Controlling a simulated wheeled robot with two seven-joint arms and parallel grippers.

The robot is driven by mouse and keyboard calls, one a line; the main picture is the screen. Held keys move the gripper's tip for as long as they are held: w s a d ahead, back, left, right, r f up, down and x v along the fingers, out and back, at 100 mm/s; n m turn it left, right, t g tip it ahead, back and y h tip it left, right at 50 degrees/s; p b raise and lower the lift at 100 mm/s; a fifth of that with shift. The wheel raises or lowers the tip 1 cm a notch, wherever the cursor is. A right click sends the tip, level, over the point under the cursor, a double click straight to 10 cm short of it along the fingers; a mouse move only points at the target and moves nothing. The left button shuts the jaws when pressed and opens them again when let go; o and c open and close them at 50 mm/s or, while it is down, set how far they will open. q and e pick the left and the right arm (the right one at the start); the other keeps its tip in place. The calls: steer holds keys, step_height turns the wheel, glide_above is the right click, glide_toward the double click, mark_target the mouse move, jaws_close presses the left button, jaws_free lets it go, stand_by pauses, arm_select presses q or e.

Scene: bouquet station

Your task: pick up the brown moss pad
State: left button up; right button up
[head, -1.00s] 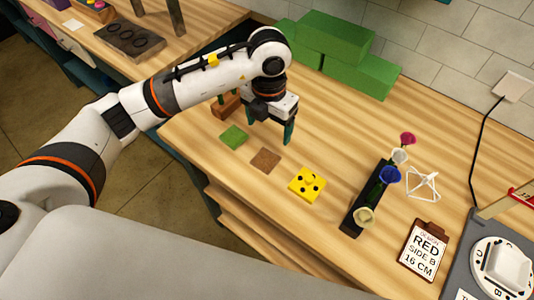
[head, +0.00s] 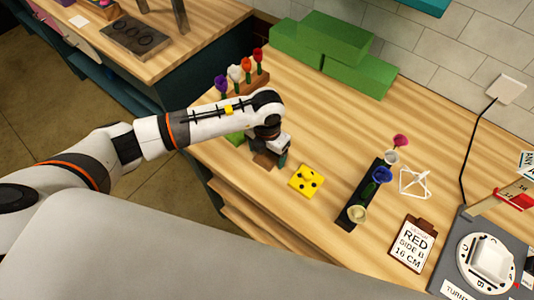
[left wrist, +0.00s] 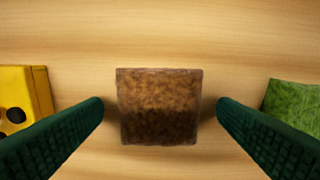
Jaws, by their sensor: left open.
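The brown moss pad (left wrist: 160,105) lies flat on the wooden table, centred between my open fingers in the left wrist view. In the head view the brown moss pad (head: 263,161) is partly hidden by my left gripper (head: 278,163). My left gripper, also in the left wrist view (left wrist: 160,112), is open around the pad. A gap shows between each green fingertip and the pad's sides. My right gripper is not in view.
A yellow pad with black dots (head: 306,181) and a green moss pad (left wrist: 294,104) lie on either side. Green blocks (head: 335,53) sit at the back.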

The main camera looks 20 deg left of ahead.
arm_select(q)
steer(key=shift+c, duration=0.5)
steer(key=c, duration=1)
steer(key=shift+o, duration=0.2)
